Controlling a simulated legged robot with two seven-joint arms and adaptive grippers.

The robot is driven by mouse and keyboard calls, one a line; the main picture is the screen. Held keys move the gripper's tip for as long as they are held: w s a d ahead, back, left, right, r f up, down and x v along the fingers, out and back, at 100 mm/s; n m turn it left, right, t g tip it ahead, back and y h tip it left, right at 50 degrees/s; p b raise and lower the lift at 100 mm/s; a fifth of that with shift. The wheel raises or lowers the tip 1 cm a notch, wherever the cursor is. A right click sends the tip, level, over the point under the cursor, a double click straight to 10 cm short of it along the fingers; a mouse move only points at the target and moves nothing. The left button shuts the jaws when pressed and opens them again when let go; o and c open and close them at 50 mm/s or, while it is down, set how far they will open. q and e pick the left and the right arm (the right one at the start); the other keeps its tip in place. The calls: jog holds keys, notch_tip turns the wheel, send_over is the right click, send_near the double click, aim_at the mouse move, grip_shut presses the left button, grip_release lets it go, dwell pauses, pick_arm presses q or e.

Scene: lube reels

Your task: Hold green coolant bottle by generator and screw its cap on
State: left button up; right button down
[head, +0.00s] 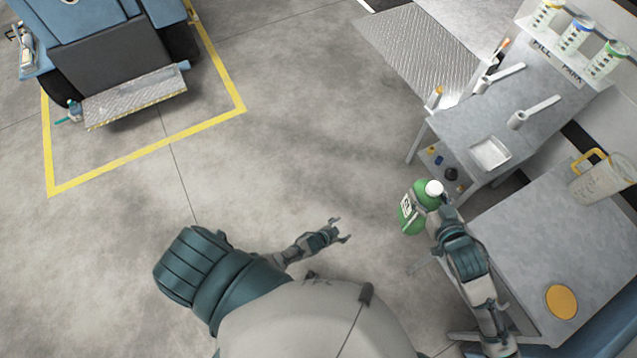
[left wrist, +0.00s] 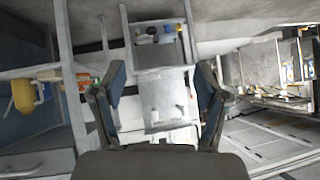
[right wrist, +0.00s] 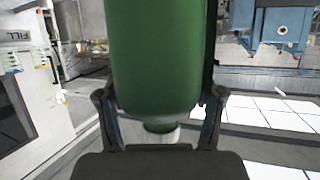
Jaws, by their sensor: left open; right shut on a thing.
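The green coolant bottle (head: 414,222) has a white label and a white cap (head: 434,188) at its neck. I cannot tell how tightly the cap sits. My right gripper (head: 443,202) is shut on the bottle and holds it up, tilted, left of the grey tables. In the right wrist view the green body (right wrist: 155,55) fills the space between the fingers, with its neck low in the picture. My left gripper (head: 341,230) is open and empty, left of the bottle and apart from it. A blue wheeled machine (head: 90,22), perhaps the generator, stands far at upper left.
A grey table (head: 500,230) at right bears a yellow-handled pitcher (head: 605,177) and a yellow disc (head: 561,301). A workbench (head: 545,80) behind it holds funnels, a tray (head: 490,153) and several labelled bottles. Yellow tape (head: 150,157) borders the machine. The floor between is clear.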

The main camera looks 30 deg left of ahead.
jog(key=shift+r, duration=0.1)
pick_arm(q)
jog(key=s+a+f+n+g+y, duration=0.1)
jog(key=s+a+f+g, duration=0.2)
jog(key=s, duration=1)
jog(key=s+a+f+n+g+y, duration=0.1)
jog(key=s+f, duration=0.5)
jog(key=s, duration=0.7)
jog(key=s+a+f+n+g+y, duration=0.1)
jog(key=s+a+f+g, duration=0.3)
jog(key=s, duration=0.9)
jog(key=shift+a+f+n+g, duration=0.25)
jog(key=shift+a+n, duration=0.35)
jog(key=shift+a, duration=0.45)
